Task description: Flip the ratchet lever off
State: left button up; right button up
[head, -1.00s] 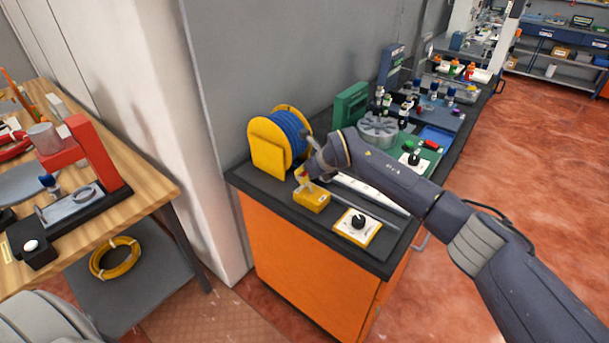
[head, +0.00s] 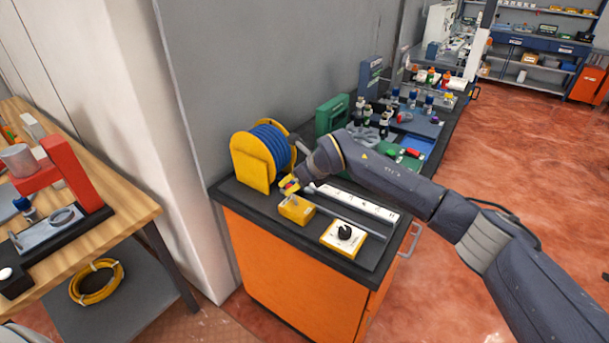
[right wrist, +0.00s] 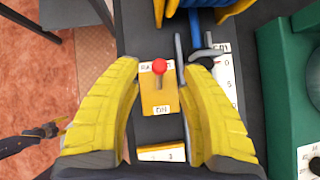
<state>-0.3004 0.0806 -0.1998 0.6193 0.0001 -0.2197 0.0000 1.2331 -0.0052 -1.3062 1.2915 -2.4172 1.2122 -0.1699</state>
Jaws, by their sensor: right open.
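The ratchet lever is a red-knobbed stick (right wrist: 159,66) on a small yellow box (right wrist: 155,97) in the right wrist view. The knob covers part of a label beginning "RA" at the box's upper end; an "ON" label shows at the lower end.
A yellow reel of blue hose (head: 262,156) stands behind the box. A rod and white ruled strip (head: 358,203) lie to the right. A dial box (head: 343,236) is near the bench's front edge. A green device (right wrist: 290,75) stands to the right in the wrist view.

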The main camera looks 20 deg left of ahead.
jog(key=v, duration=0.7)
jog(key=shift+r, duration=0.2)
jog(key=shift+s+d, duration=0.1)
jog(key=shift+s, duration=0.05)
